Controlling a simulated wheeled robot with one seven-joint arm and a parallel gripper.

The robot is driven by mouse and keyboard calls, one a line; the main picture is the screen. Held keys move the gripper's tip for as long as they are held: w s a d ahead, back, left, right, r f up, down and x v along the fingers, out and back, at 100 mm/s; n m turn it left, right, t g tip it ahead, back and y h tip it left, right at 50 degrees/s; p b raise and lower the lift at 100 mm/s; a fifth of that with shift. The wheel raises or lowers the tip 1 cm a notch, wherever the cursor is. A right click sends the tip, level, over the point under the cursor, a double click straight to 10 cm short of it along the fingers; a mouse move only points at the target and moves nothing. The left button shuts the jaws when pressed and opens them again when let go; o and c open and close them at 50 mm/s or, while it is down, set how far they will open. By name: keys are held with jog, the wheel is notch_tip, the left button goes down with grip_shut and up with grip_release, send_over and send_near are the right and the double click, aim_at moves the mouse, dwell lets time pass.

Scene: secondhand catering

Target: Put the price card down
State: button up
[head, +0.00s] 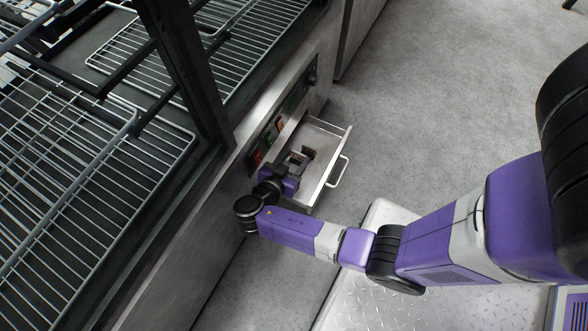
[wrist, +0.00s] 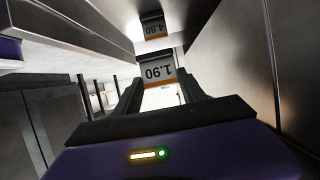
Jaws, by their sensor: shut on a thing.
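I cannot make out the card clearly there. A second card (wrist: 154,27), which seems to read 4.80, shows beyond the held one in the wrist view.
The drawer sticks out of a steel counter front with a bar handle (head: 338,172). A panel with red and green parts (head: 268,142) is beside it. Wire racks (head: 70,180) fill the left. Grey floor (head: 440,80) is clear to the right.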

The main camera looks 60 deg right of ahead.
notch_tip(320, 180, down, 5)
jog(key=shift+f+b, duration=0.15)
jog(key=shift+b, duration=0.9)
notch_tip(320, 180, down, 5)
jog(key=b, duration=0.3)
jog(key=shift+w+r, duration=0.15)
jog(key=shift+r, duration=0.15)
jog(key=o, duration=1.4)
jog(key=shift+c, duration=0.2)
